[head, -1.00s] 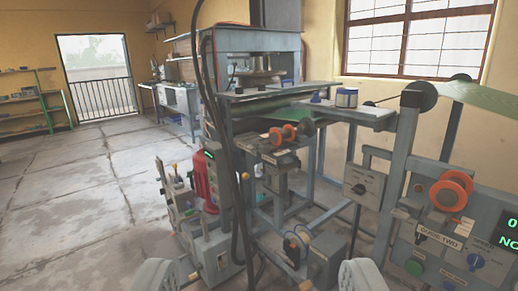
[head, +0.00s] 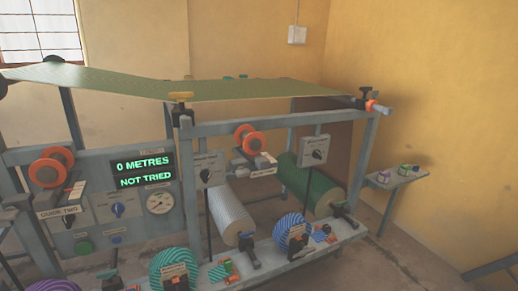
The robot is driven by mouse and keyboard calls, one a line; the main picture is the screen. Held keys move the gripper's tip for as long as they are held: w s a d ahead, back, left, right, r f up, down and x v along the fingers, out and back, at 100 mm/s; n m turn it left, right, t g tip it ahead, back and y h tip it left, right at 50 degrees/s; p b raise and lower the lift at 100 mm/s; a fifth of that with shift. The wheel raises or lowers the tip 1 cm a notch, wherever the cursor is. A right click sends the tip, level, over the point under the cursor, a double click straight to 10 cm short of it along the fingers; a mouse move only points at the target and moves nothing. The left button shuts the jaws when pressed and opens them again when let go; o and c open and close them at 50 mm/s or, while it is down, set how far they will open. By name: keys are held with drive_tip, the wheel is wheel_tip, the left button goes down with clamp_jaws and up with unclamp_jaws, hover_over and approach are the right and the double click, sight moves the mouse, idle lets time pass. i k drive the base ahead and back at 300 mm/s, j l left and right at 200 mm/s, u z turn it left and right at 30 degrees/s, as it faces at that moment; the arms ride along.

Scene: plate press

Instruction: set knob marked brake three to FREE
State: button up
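No label reading brake three can be made out. A grey box with a dark pointer knob (head: 317,154) hangs on the frame above the green roll, right of centre. A similar box with a dark knob (head: 206,175) is on the post left of centre, above the pale striped roll. The small print on both boxes is too small to read, so I cannot tell which is brake three or where FREE lies. A blue knob (head: 118,209) is on the left panel. My gripper is not in view.
The display (head: 143,171) reads 0 METRES, NOT TRIED. An orange guide wheel (head: 52,167) is by the GUIDE TWO label. A pale striped roll (head: 231,212) and a green roll (head: 309,186) sit in the frame. A small shelf (head: 397,176) juts out at right; floor shows beyond it.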

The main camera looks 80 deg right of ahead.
sight(316, 154)
drive_tip(key=l+z, duration=0.1)
drive_tip(key=z, duration=0.35)
drive_tip(key=l+z, duration=0.1)
drive_tip(key=z, duration=0.35)
drive_tip(key=l+z, duration=0.1)
drive_tip(key=z, duration=0.35)
drive_tip(key=j+z, duration=0.1)
drive_tip(key=z, duration=0.3)
drive_tip(key=k+z, duration=0.1)
drive_tip(key=z, duration=0.3)
drive_tip(key=j+z, duration=0.15)
drive_tip(key=z, duration=0.25)
